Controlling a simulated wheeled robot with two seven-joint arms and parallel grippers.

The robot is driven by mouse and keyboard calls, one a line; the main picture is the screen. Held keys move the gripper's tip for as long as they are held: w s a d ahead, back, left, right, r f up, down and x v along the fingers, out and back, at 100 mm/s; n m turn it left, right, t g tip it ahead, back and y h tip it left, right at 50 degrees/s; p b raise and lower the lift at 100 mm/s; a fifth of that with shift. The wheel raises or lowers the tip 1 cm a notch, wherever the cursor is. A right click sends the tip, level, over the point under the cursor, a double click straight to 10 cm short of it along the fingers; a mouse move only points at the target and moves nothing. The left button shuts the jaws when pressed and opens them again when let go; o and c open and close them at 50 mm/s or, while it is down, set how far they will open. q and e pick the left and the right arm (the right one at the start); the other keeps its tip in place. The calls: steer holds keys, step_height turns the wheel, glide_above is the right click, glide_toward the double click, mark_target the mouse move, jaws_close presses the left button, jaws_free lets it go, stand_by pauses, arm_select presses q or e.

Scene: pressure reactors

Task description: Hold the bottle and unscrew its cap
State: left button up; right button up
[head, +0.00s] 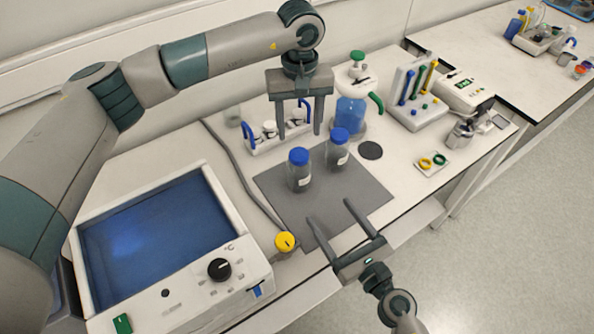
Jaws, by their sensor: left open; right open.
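Two clear bottles with blue caps stand upright on a grey mat (350,195). The nearer bottle (299,180) is on the left and has its blue cap (298,156) on. The other bottle (337,158) is just behind it to the right, also with its blue cap (339,135) on. Which one the task means cannot be told.
A water bath (215,262) with blue liquid fills the front left. A yellow knob (285,241) is beside the mat. Behind are a rack with blue handles (250,139), a blue flask (350,115) and a tube rack (414,95).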

mark_target(299, 167)
steer(key=x, duration=1.7)
steer(key=shift+w+a, duration=0.1)
steer(key=shift+w, duration=0.1)
jaws_close()
arm_select(q)
steer(key=m, duration=0.4)
steer(key=shift+m, duration=0.4)
steer(key=m, duration=0.4)
steer(key=shift+f, duration=0.1)
steer(key=shift+f, duration=3.95)
